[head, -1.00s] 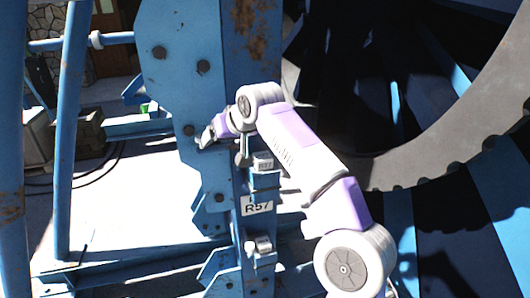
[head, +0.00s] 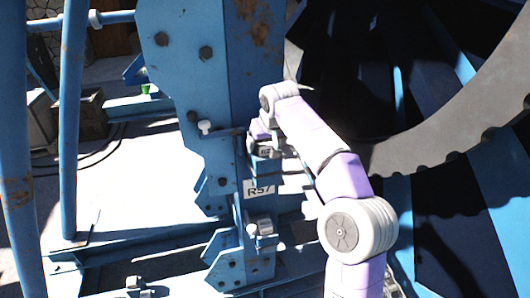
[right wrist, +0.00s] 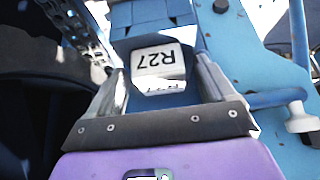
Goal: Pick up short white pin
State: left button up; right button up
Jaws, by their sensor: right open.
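A white-headed pin (head: 205,127) sticks out at the left end of a thin bar on the blue frame in the head view. It also shows at the right of the right wrist view (right wrist: 300,119). Another white-topped pin (head: 251,231) is lower, beside the lower bracket. I cannot tell which is the short one. My right gripper (head: 262,137) is at the upper bracket, partly hidden by its own arm. In the wrist view its fingers (right wrist: 162,84) are open, on either side of a block labelled R27 (right wrist: 158,62). My left gripper is not in view.
The blue frame (head: 185,65) stands upright, with an R57 plate (head: 258,188) below the upper bracket. A large reel (head: 440,140) is close on the right. Blue posts (head: 70,130) stand at left, with open pale floor (head: 125,185) between.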

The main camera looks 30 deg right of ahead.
jog(key=shift+r, duration=0.1)
jog(key=c, duration=1.4)
